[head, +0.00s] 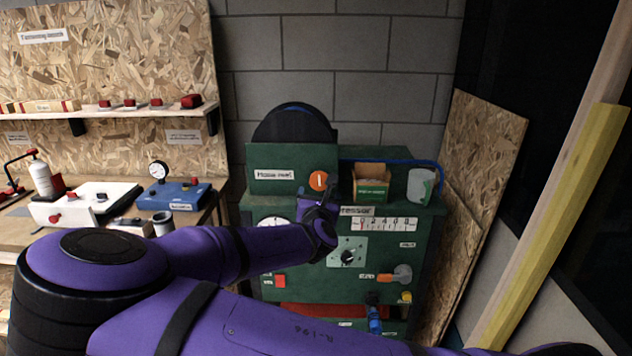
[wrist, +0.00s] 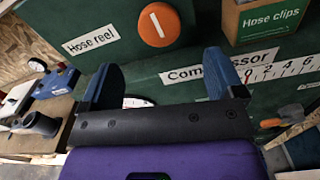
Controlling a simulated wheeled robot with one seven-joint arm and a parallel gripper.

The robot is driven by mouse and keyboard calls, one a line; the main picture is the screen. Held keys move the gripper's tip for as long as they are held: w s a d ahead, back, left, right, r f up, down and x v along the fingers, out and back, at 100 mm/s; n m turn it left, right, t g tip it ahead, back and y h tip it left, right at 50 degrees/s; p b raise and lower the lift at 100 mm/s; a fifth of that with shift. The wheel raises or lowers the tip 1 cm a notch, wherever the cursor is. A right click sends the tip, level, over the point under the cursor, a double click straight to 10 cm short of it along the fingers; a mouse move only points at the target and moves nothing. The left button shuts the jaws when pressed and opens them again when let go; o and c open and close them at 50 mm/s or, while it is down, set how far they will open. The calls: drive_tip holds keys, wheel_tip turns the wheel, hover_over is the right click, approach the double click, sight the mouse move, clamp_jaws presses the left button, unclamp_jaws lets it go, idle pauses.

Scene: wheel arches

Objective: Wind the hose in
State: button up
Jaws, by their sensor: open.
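The hose reel (head: 293,124) is a black drum behind a green panel on top of the green compressor cabinet. The panel carries a "Hose reel" label (head: 274,175), also in the wrist view (wrist: 90,39). Right of the label is a round orange button (head: 319,180) with a white bar mark, also in the wrist view (wrist: 159,24). A blue hose (head: 395,162) runs along the cabinet's top right. My gripper (head: 318,200) is just below the orange button. In the wrist view my gripper (wrist: 160,72) is open and empty, its blue fingers apart, with the button beyond them.
A hose clips box (head: 371,184) and a pale green-white container (head: 420,186) stand right of the button. The cabinet front has a dial knob (head: 347,257) and an orange handle (head: 402,273). A workbench with a blue gauge box (head: 174,195) is left. A board and planks lean right.

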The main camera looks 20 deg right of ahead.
sight(320, 181)
drive_tip(key=x, duration=1)
drive_tip(key=shift+w, duration=0.4)
drive_tip(key=c, duration=0.9)
